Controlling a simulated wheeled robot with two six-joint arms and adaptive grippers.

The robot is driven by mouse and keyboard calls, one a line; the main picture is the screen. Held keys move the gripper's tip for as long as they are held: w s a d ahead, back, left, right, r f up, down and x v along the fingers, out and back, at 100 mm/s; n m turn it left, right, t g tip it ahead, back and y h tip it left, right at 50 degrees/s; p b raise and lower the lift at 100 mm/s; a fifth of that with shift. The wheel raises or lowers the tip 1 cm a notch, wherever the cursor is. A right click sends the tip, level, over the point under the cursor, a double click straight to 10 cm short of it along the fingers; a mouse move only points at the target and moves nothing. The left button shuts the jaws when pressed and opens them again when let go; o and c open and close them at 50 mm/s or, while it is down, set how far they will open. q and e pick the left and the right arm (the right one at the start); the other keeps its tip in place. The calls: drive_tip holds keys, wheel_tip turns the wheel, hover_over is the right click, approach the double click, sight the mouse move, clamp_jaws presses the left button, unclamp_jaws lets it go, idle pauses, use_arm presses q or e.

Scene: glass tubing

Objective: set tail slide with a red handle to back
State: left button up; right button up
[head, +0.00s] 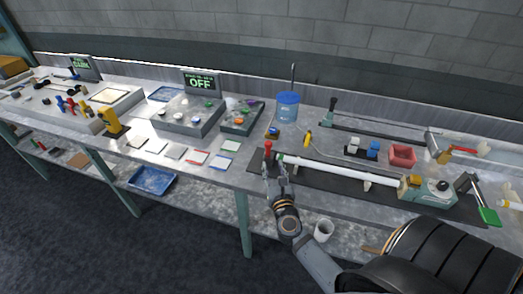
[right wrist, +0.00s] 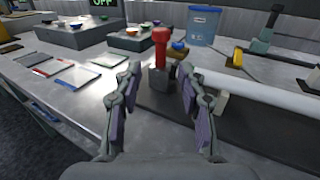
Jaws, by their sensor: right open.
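The red handle (head: 268,146) stands upright on the tail slide at the left end of the black glass lathe bed (head: 325,180). In the right wrist view the red handle (right wrist: 161,46) rises from a dark block (right wrist: 160,78), straight ahead between my fingertips. My right gripper (head: 276,168) is open and empty, just in front of the handle, and it also shows in the right wrist view (right wrist: 157,75). I cannot tell if a finger touches the handle. A white glass tube (head: 340,170) lies along the bed to the right. My left gripper is not in view.
A blue bucket (head: 287,106) stands behind the handle. A yellow object (head: 307,139) and a red bin (head: 402,155) are farther right. Flat coloured-edged plates (head: 195,157) lie to the left. A white cup (head: 323,230) is on the lower shelf. Bare bench shows left of the handle.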

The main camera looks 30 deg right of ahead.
sight(269, 150)
drive_tip(key=shift+w+d+r, duration=0.1)
drive_tip(key=shift+w+d, duration=0.05)
drive_tip(key=shift+w, duration=0.15)
drive_tip(key=p+x, duration=0.1)
drive_tip(key=x, duration=0.9)
drive_tip(key=shift+s+p, duration=0.1)
drive_tip(key=shift+p, duration=0.25)
clamp_jaws()
